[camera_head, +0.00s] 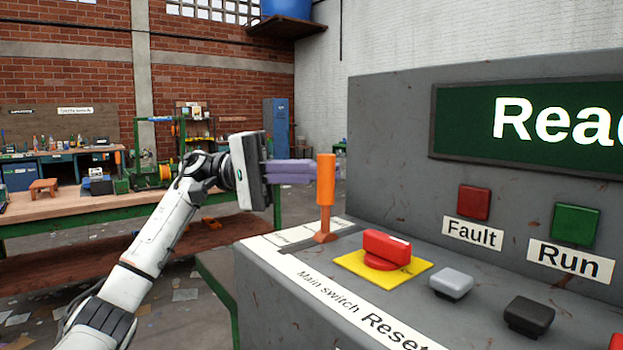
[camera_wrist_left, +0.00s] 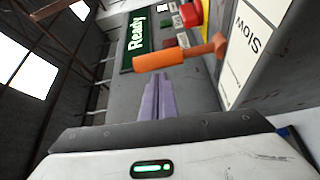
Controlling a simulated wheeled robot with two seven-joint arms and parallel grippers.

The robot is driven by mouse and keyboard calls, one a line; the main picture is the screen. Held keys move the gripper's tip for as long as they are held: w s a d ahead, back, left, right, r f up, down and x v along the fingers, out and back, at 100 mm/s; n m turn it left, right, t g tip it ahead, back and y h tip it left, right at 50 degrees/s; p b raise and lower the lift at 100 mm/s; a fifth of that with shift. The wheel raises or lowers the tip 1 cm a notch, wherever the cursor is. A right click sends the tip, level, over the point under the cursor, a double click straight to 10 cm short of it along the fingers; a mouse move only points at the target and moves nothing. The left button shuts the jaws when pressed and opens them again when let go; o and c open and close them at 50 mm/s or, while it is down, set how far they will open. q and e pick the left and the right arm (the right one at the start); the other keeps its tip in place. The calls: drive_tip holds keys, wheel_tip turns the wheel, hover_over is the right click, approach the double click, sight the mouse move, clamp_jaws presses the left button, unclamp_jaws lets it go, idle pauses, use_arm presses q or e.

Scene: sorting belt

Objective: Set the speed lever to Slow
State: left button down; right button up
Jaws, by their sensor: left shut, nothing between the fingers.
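The orange speed lever (camera_head: 326,185) stands nearly upright at the far left end of the grey control panel in the head view. It also shows in the left wrist view (camera_wrist_left: 165,58), lying across the picture just ahead of the fingers. A white label reading "Slow" (camera_wrist_left: 243,45) is beside its foot in that view. My left gripper (camera_head: 314,169) has its purple fingers pressed together, pointing right at the lever's handle; the wrist view shows them empty (camera_wrist_left: 155,84). I cannot tell whether they touch the lever. My right gripper is out of view.
A red main switch (camera_head: 387,247) on a yellow plate sits right of the lever. A grey button (camera_head: 452,282) and a black button (camera_head: 529,315) follow. The green display (camera_head: 540,125) reads "Rea…", cut off by the frame. A workbench (camera_head: 60,205) stands far left.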

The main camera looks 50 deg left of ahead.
use_arm(q)
drive_tip(key=shift+s+f, duration=0.15)
drive_tip(key=shift+s, duration=0.25)
drive_tip(key=shift+s+d, duration=0.1)
drive_tip(key=shift+s, duration=0.3)
